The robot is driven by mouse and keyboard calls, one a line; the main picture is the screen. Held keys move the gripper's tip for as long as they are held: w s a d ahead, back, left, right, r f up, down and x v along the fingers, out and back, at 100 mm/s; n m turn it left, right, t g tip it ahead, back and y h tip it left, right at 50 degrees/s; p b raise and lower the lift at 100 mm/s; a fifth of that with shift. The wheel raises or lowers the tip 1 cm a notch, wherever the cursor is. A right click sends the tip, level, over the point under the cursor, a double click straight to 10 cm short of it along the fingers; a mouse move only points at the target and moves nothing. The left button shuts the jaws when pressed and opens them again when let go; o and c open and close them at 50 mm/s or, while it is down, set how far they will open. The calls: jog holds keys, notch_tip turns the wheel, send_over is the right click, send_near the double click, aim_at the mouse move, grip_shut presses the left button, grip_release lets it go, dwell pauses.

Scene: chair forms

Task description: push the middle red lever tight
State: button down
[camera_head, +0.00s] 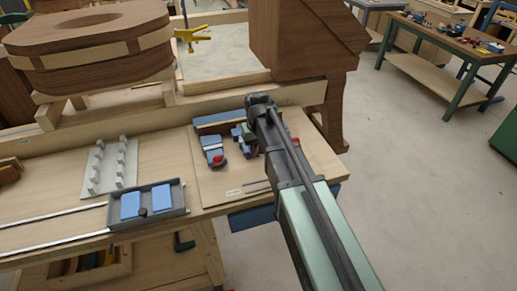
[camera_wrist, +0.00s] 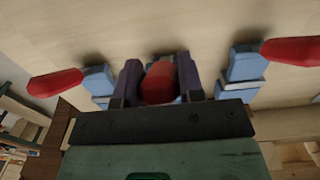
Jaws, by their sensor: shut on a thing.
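The middle red lever (camera_wrist: 160,84) sits between the two dark fingers of my gripper (camera_wrist: 160,80) in the wrist view, end towards the camera. The fingers are shut on it. Its blue clamp body is mostly hidden behind it. In the wrist view a second red lever (camera_wrist: 55,83) points left from its blue clamp (camera_wrist: 98,78), and a third red lever (camera_wrist: 290,50) points right from its blue clamp (camera_wrist: 246,65). In the head view my arm covers part of the row; the left blue clamp (camera_head: 212,147) shows clearly on the board.
The clamps stand on a wooden board (camera_head: 222,192) on the workbench. A grey tray with blue pads (camera_head: 180,199) and a pale pegged plate (camera_head: 97,178) lie to the left. A large wooden chair form (camera_head: 300,45) stands behind the clamps.

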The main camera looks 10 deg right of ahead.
jog(key=shift+w+r+p, duration=0.3)
jog(key=shift+w+r, duration=0.15)
jog(key=shift+w, duration=0.4)
jog(key=w, duration=0.9)
jog(key=shift+w+a, duration=0.3)
jog(key=shift+a, duration=0.05)
jog(key=shift+w+a+f+b, duration=0.1)
jog(key=shift+w+f+b, duration=0.2)
jog(key=shift+w, duration=0.3)
jog(key=shift+w+f+b, duration=0.25)
jog(key=shift+w+b, duration=0.05)
jog(key=shift+w, duration=0.25)
jog(key=c, duration=0.7)
grip_release()
jog(key=shift+w+f, duration=0.1)
